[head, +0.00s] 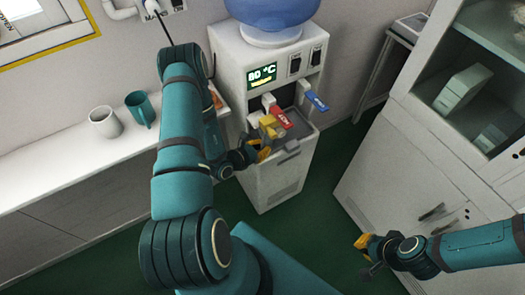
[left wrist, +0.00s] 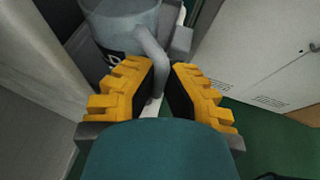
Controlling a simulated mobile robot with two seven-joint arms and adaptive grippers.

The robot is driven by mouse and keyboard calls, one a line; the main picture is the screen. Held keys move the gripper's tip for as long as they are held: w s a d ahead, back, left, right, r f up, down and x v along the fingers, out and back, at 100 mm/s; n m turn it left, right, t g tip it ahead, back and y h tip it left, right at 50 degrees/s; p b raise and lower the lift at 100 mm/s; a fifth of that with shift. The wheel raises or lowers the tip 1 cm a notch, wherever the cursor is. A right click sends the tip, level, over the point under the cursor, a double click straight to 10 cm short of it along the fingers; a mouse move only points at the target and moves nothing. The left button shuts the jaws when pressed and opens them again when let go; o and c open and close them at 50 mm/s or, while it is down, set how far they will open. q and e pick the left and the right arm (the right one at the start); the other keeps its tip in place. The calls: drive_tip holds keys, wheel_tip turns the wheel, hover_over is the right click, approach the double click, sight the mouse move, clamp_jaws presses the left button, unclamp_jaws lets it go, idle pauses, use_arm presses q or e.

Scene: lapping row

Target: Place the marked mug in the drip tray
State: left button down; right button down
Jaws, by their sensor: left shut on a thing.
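The marked mug (left wrist: 122,22) is grey with a dark patch bearing a light mark, at the top of the left wrist view. My left gripper (left wrist: 163,78) is shut on its handle (left wrist: 153,52). In the head view my left gripper (head: 267,136) is at the front of the water dispenser, just below the red tap (head: 281,117). The mug is mostly hidden there, and I cannot tell whether it touches the drip tray. The drip tray (head: 300,138) juts from the dispenser below the taps. My right gripper (head: 366,250) is away over the floor at lower right; its finger opening is unclear.
The white water dispenser (head: 247,73) reads 80 °C and has a blue tap (head: 316,102) on the right. A white mug (head: 105,123) and a teal mug (head: 140,110) stand on the counter (head: 60,152) at left. A cabinet (head: 400,150) stands at right. Green floor lies between.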

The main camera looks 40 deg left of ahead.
use_arm(q)
drive_tip(key=shift+f, duration=0.9)
drive_tip(key=c, duration=1.1)
unclamp_jaws()
drive_tip(key=shift+c, duration=0.2)
